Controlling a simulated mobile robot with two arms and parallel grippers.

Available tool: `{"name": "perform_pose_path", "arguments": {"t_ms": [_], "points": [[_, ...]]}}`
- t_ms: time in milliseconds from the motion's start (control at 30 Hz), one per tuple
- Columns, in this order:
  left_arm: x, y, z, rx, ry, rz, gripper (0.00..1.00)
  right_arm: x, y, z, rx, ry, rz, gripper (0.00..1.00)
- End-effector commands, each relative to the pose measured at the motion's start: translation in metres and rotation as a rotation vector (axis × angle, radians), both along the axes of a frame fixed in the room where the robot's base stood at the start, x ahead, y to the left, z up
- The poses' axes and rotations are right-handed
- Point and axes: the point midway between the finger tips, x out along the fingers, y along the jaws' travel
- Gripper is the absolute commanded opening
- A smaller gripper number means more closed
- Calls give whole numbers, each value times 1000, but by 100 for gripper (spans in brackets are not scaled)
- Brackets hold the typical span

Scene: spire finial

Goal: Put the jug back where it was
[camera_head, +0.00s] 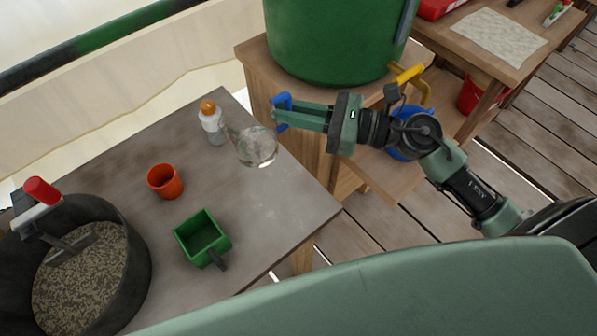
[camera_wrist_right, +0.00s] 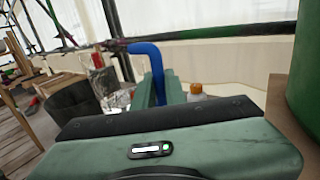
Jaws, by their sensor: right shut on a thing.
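The clear jug (camera_head: 257,148) with a blue handle (camera_head: 283,101) is over the right part of the grey table, near its far right edge. My right gripper (camera_head: 278,117) is shut on the jug's blue handle. The right wrist view shows the blue handle (camera_wrist_right: 156,66) at the fingers and the clear jug body (camera_wrist_right: 118,99) beyond. The jug looks roughly upright; I cannot tell whether its base touches the table. My left gripper is not in view.
The grey table (camera_head: 255,222) carries a bottle with an orange cap (camera_head: 212,126) close left of the jug, an orange cup (camera_head: 165,182), a green square container (camera_head: 201,238) and a dark pot of grain (camera_head: 85,270). A large green barrel (camera_head: 330,40) stands behind my right gripper. The table's front right is clear.

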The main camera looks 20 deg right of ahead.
Motion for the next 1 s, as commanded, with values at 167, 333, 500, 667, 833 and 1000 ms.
{"name": "perform_pose_path", "arguments": {"t_ms": [167, 333, 500, 667, 833, 1000], "points": [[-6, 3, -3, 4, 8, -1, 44, -5, 4, -14, 5, 6, -5, 0], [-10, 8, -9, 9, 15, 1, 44, -5, 4, -57, 7, 7, -6, 0], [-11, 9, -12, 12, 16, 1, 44, -4, 4, -100, 6, 7, -6, 0], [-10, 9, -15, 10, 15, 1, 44, -4, 4, -135, 5, 5, -5, 0], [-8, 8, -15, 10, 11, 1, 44, -5, 4, -155, 1, 1, -3, 0], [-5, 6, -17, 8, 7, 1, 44, -5, 4, -171, 2, 2, -4, 0]]}}
